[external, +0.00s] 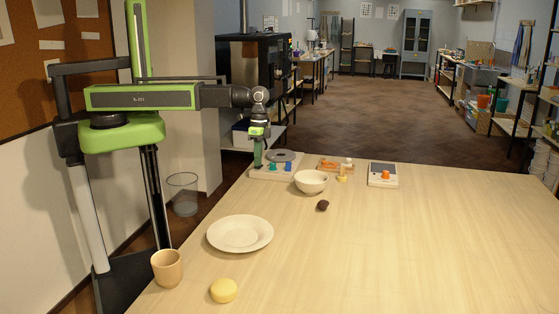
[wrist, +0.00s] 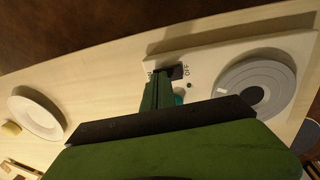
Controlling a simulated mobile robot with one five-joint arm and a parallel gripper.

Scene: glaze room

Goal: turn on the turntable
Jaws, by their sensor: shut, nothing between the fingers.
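The turntable, a pale base (external: 262,176) with a grey disc (external: 281,156), stands at the far left corner of the table. In the wrist view its disc (wrist: 255,86) is at the right, on the pale base (wrist: 215,58). A black switch (wrist: 176,72) sits between the ON and OFF labels; the ON label is partly covered and I cannot tell the switch's setting. My gripper (external: 257,165) is shut and empty, pointing down at the base. In the wrist view its tips (wrist: 160,80) are beside the switch on the ON side; contact is unclear.
Teal (external: 273,167) and blue (external: 288,167) pieces show at the turntable. A white bowl (external: 311,182) stands close to its right. A wooden tray (external: 325,166) and a pale device (external: 383,181) lie farther right. A plate (external: 240,246) and cup (external: 167,269) are nearer.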

